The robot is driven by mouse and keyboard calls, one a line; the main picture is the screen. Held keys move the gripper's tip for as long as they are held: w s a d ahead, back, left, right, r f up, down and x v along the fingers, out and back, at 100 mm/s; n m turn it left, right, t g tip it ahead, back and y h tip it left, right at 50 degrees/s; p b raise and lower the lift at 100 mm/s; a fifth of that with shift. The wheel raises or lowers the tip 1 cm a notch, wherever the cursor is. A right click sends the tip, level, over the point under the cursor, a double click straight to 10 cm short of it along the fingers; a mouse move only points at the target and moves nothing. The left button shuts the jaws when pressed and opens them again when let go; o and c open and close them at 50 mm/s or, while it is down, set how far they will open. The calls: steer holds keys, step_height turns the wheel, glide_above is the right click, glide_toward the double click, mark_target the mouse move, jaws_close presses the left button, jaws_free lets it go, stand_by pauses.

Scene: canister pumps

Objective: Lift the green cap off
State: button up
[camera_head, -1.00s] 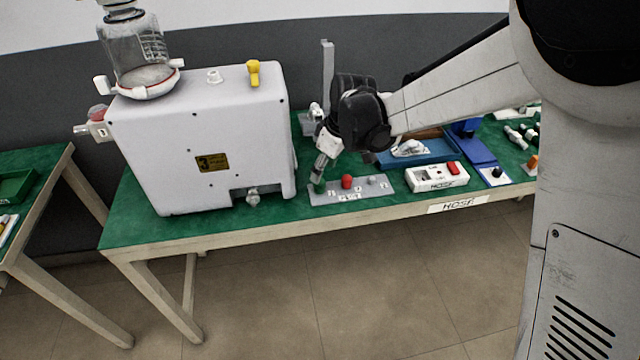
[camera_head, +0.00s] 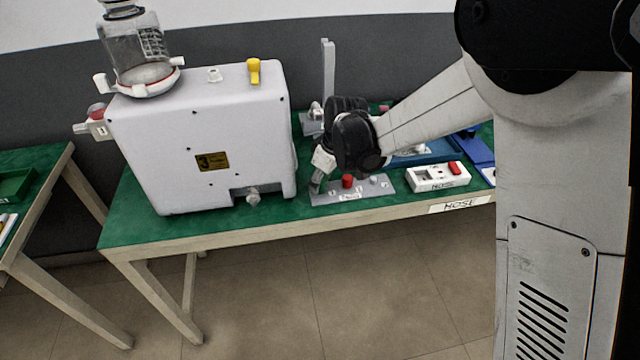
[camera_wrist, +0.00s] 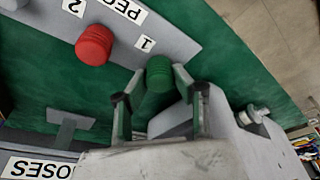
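The green cap (camera_wrist: 159,72) shows in the wrist view at the end of the grey peg board (camera_wrist: 172,29), beside the label 1. My gripper (camera_wrist: 160,80) has one fingertip on each side of it, very close. I cannot tell whether the fingertips touch the cap. In the head view my gripper (camera_head: 316,187) points down at the left end of the peg board (camera_head: 330,199), and the green cap is hidden there. A red cap (camera_wrist: 95,45) stands on the same board near the label 2; it also shows in the head view (camera_head: 347,181).
A large white pump housing (camera_head: 200,130) stands just left of my gripper. A white box with a red switch (camera_head: 438,177) and a blue tray (camera_head: 430,158) lie to the right. An upright grey post (camera_head: 328,80) stands behind. The table's front edge is close.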

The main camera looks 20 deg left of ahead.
steer(key=shift+c, duration=0.9)
